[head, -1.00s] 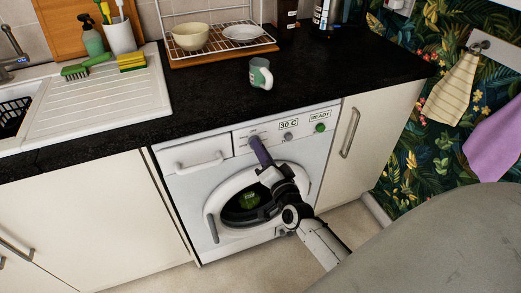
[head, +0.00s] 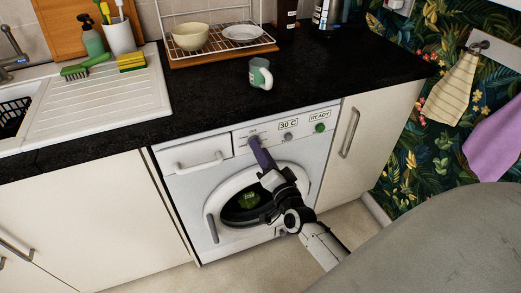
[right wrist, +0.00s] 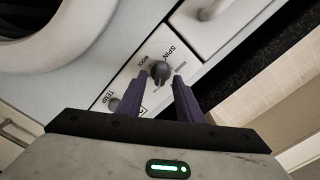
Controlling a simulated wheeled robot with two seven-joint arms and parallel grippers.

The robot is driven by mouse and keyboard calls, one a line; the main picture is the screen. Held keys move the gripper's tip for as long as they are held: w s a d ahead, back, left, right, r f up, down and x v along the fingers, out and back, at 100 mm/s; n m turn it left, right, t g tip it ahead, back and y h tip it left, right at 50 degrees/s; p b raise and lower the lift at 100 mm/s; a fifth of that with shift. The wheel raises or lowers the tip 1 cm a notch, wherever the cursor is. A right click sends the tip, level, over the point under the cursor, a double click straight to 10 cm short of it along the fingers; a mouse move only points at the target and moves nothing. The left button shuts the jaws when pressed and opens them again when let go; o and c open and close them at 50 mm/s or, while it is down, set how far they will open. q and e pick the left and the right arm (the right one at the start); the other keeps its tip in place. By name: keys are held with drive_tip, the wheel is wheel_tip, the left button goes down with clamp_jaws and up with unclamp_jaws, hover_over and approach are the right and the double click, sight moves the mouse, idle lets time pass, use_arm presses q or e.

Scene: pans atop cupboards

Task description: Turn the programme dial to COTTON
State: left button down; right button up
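The white washing machine (head: 187,188) stands under the counter. Its programme dial (right wrist: 160,72) is a small dark grey knob in the right wrist view, with the labels SPIN and WOOL beside it. I cannot read where its pointer stands. In the head view my purple fingers hide the dial. My right gripper (right wrist: 160,80) has its two fingers apart, with the dial between or just beyond their tips; contact cannot be made out. The right gripper also shows in the head view (head: 256,146), in front of the control panel. My left gripper is not in view.
A second knob (head: 288,136) sits under the 30 C display (head: 288,123), and a green button (head: 320,127) under the READY display (head: 320,115). A mug (head: 260,74) stands on the black counter above.

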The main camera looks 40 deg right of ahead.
drive_tip(key=v, duration=0.9)
drive_tip(key=shift+s+a, duration=0.1)
drive_tip(key=s+a+f+n+g+y, duration=0.6)
drive_tip(key=s+a+f+n+g, duration=0.3)
drive_tip(key=s+a+f+n, duration=0.6)
drive_tip(key=s+a, duration=0.1)
drive_tip(key=s, duration=0.1)
drive_tip(key=shift+s+a+n, duration=0.15)
drive_tip(key=shift+s+n, duration=0.1)
drive_tip(key=shift+n, duration=0.05)
drive_tip(key=shift+f, duration=0.1)
